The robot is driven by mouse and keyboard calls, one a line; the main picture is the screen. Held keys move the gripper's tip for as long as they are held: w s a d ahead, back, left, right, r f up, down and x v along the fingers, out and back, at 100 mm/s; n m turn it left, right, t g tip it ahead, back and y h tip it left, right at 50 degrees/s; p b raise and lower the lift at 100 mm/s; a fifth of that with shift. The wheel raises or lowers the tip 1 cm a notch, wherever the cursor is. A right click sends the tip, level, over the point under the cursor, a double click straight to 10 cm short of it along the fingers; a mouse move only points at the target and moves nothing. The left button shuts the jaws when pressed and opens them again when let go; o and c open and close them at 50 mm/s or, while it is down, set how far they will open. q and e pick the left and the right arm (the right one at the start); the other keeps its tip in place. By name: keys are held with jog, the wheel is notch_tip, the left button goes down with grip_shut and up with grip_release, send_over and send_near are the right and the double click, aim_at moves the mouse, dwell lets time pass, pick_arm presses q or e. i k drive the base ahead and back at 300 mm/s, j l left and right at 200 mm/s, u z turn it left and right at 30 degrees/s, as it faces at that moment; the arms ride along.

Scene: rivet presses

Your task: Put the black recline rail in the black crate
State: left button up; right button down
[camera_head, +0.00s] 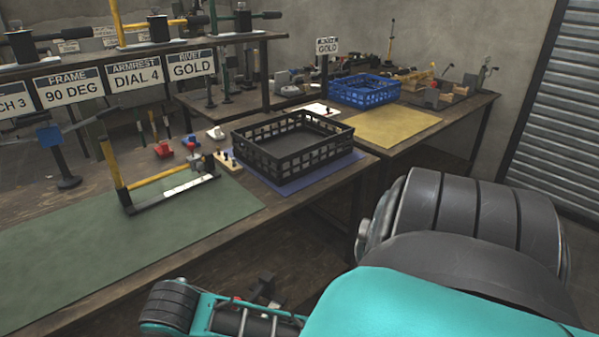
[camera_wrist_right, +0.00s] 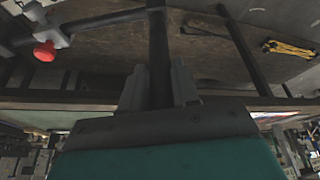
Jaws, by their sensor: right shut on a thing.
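The black crate (camera_head: 320,157) stands on a blue mat on the near bench in the head view. Its floor looks bare and dark. In the right wrist view, my right gripper (camera_wrist_right: 159,88) is shut on a dark straight bar (camera_wrist_right: 158,50), which looks like the black recline rail. The bar runs up between the two grey fingers and meets a crosspiece near the top edge. Its lower end is hidden by the gripper body. I cannot make out the held bar in the head view. My left gripper is not in view.
A yellow and black frame (camera_head: 118,172) stands on the green mat (camera_head: 70,262). Small red and blue parts (camera_head: 163,150) lie behind it. A blue crate (camera_head: 365,92) stands on the far bench by a yellow mat (camera_head: 385,128). A signed rack (camera_head: 135,75) runs along the back left.

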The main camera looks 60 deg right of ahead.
aim_at(283, 145)
jog(key=k+l, duration=0.15)
jog(key=l, duration=0.25)
jog(key=k+l, duration=0.2)
jog(key=l, duration=0.2)
jog(key=k+l+u, duration=0.1)
jog(key=l, duration=0.3)
jog(key=k+l, duration=0.2)
jog(key=l, duration=0.15)
jog(key=k+l, duration=0.2)
jog(key=l, duration=0.2)
jog(key=k+l+u, duration=0.1)
jog(key=l, duration=0.25)
jog(key=k, duration=0.05)
